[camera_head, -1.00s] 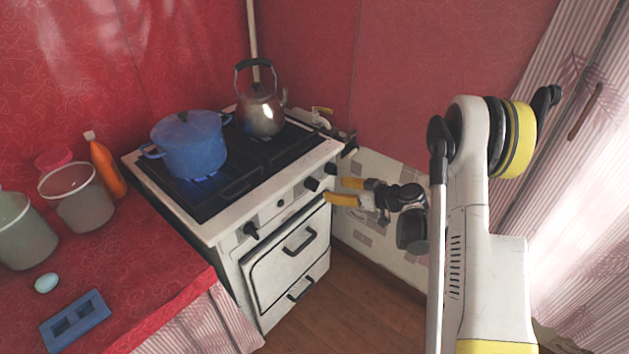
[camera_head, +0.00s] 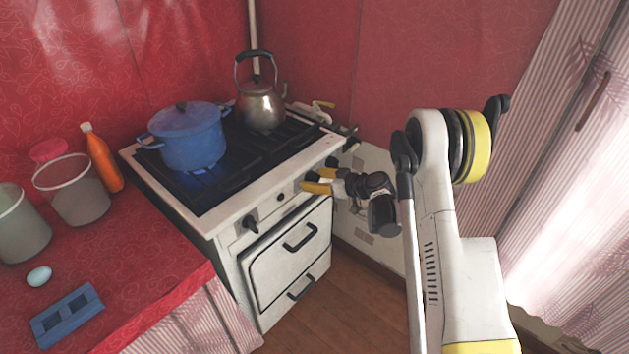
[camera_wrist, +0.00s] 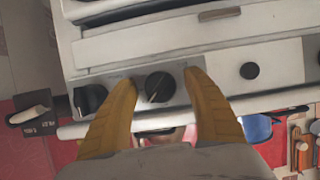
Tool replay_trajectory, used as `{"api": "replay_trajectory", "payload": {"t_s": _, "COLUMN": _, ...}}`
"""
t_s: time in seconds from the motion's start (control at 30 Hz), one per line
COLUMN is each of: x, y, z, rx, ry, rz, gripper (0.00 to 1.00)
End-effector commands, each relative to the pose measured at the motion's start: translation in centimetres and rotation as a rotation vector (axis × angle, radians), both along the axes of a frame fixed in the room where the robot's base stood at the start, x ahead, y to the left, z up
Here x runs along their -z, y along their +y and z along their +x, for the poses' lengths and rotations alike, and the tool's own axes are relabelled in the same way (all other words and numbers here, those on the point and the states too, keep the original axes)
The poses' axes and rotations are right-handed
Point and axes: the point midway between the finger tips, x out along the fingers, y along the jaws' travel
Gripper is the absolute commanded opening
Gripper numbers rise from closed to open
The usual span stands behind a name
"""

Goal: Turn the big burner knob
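The white stove (camera_head: 216,229) has a front panel with several black knobs. In the wrist view a round black knob (camera_wrist: 159,87) with a pointer ridge sits between the two yellow fingers of my gripper (camera_wrist: 161,79), with gaps on both sides. In the camera_head view my gripper (camera_head: 312,180) is at the right part of the panel and hides this knob partly. Another black knob (camera_wrist: 90,100) lies just outside the left finger in the wrist view. A black knob (camera_head: 250,223) is at the panel's left end. I cannot tell for certain which knob is biggest.
A blue pot (camera_head: 192,143) sits over a lit burner, and a metal kettle (camera_head: 261,106) stands behind it. The oven door handle (camera_head: 300,237) is below the panel. The red counter (camera_head: 150,300) at left holds containers, an orange bottle (camera_head: 103,160) and an egg (camera_head: 39,276).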

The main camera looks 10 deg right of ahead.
Motion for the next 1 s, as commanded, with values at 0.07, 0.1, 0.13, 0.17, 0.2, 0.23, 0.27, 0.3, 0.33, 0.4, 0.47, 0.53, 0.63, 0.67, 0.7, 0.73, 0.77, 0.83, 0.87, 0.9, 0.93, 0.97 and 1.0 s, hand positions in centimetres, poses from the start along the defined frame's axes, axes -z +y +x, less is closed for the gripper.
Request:
{"api": "replay_trajectory", "payload": {"t_s": 0.07, "x": -0.01, "y": -0.01, "z": -0.01, "rx": 0.0, "ry": 0.0, "rz": 0.0, "gripper": 0.33}}
{"api": "replay_trajectory", "payload": {"t_s": 0.1, "x": -0.01, "y": -0.01, "z": -0.01, "rx": 0.0, "ry": 0.0, "rz": 0.0, "gripper": 0.2}}
{"api": "replay_trajectory", "payload": {"t_s": 0.13, "x": 0.0, "y": -0.01, "z": -0.02, "rx": 0.0, "ry": 0.0, "rz": 0.0, "gripper": 0.11}}
{"api": "replay_trajectory", "payload": {"t_s": 0.17, "x": 0.0, "y": -0.01, "z": -0.02, "rx": 0.0, "ry": 0.0, "rz": 0.0, "gripper": 0.05}}
{"api": "replay_trajectory", "payload": {"t_s": 0.2, "x": 0.0, "y": -0.01, "z": -0.02, "rx": 0.0, "ry": 0.0, "rz": 0.0, "gripper": 0.05}}
{"api": "replay_trajectory", "payload": {"t_s": 0.23, "x": 0.0, "y": -0.01, "z": -0.02, "rx": 0.0, "ry": 0.0, "rz": 0.0, "gripper": 0.05}}
{"api": "replay_trajectory", "payload": {"t_s": 0.27, "x": -0.01, "y": -0.01, "z": -0.01, "rx": 0.0, "ry": 0.0, "rz": 0.0, "gripper": 0.05}}
{"api": "replay_trajectory", "payload": {"t_s": 0.3, "x": 0.01, "y": -0.01, "z": -0.01, "rx": 0.0, "ry": 0.0, "rz": 0.0, "gripper": 0.05}}
{"api": "replay_trajectory", "payload": {"t_s": 0.33, "x": 0.0, "y": -0.01, "z": -0.01, "rx": 0.0, "ry": 0.0, "rz": 0.0, "gripper": 0.05}}
{"api": "replay_trajectory", "payload": {"t_s": 0.4, "x": 0.01, "y": -0.01, "z": -0.01, "rx": 0.0, "ry": 0.001, "rz": 0.001, "gripper": 0.05}}
{"api": "replay_trajectory", "payload": {"t_s": 0.47, "x": 0.0, "y": -0.01, "z": 0.0, "rx": 0.0, "ry": 0.003, "rz": 0.004, "gripper": 0.05}}
{"api": "replay_trajectory", "payload": {"t_s": 0.53, "x": 0.0, "y": -0.02, "z": 0.0, "rx": 0.0, "ry": 0.009, "rz": 0.014, "gripper": 0.05}}
{"api": "replay_trajectory", "payload": {"t_s": 0.63, "x": 0.0, "y": -0.02, "z": 0.0, "rx": 0.0, "ry": 0.026, "rz": 0.037, "gripper": 0.05}}
{"api": "replay_trajectory", "payload": {"t_s": 0.67, "x": 0.0, "y": -0.01, "z": 0.0, "rx": -0.001, "ry": 0.034, "rz": 0.048, "gripper": 0.05}}
{"api": "replay_trajectory", "payload": {"t_s": 0.7, "x": 0.01, "y": -0.02, "z": 0.0, "rx": -0.001, "ry": 0.044, "rz": 0.063, "gripper": 0.05}}
{"api": "replay_trajectory", "payload": {"t_s": 0.73, "x": 0.01, "y": -0.05, "z": 0.02, "rx": 0.001, "ry": 0.054, "rz": 0.076, "gripper": 0.05}}
{"api": "replay_trajectory", "payload": {"t_s": 0.77, "x": 0.02, "y": -0.06, "z": 0.02, "rx": 0.001, "ry": 0.065, "rz": 0.091, "gripper": 0.05}}
{"api": "replay_trajectory", "payload": {"t_s": 0.83, "x": 0.03, "y": -0.09, "z": 0.03, "rx": 0.001, "ry": 0.094, "rz": 0.129, "gripper": 0.05}}
{"api": "replay_trajectory", "payload": {"t_s": 0.87, "x": 0.03, "y": -0.09, "z": 0.05, "rx": 0.001, "ry": 0.107, "rz": 0.149, "gripper": 0.05}}
{"api": "replay_trajectory", "payload": {"t_s": 0.9, "x": 0.03, "y": -0.06, "z": 0.03, "rx": 0.0, "ry": 0.126, "rz": 0.175, "gripper": 0.05}}
{"api": "replay_trajectory", "payload": {"t_s": 0.93, "x": 0.02, "y": -0.06, "z": 0.03, "rx": 0.001, "ry": 0.14, "rz": 0.195, "gripper": 0.05}}
{"api": "replay_trajectory", "payload": {"t_s": 0.97, "x": 0.03, "y": -0.05, "z": 0.02, "rx": 0.001, "ry": 0.156, "rz": 0.215, "gripper": 0.05}}
{"api": "replay_trajectory", "payload": {"t_s": 1.0, "x": 0.03, "y": -0.03, "z": 0.01, "rx": 0.0, "ry": 0.177, "rz": 0.243, "gripper": 0.05}}
